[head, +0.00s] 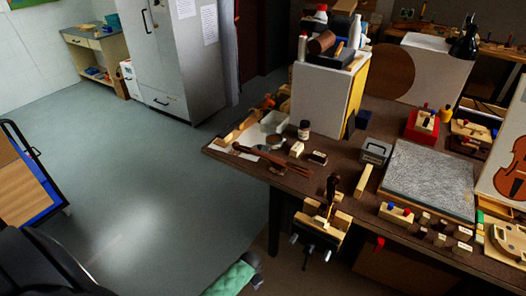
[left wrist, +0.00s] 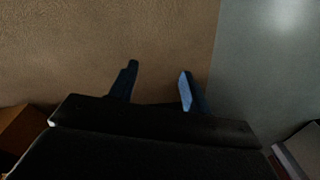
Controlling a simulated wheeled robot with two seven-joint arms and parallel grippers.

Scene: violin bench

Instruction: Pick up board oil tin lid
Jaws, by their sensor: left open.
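I cannot make out with certainty which thing is the board oil tin lid. A small grey box (head: 376,151) with a dark mark on its front stands on the brown workbench (head: 335,177), left of a grey textured slab; I cannot tell whether it is the tin. My left gripper (left wrist: 157,87) shows in the left wrist view, its two dark-blue fingers apart with nothing between them. Below it are a brown surface and grey floor, and it is away from the bench items. My right gripper is not in view.
The bench holds a grey slab (head: 432,180), a small dark bottle (head: 304,130), a white cabinet (head: 322,98) with bottles on top, a red box (head: 421,127) and a violin (head: 513,172). A wooden vise (head: 322,222) juts from the front edge. A green object (head: 231,279) lies low.

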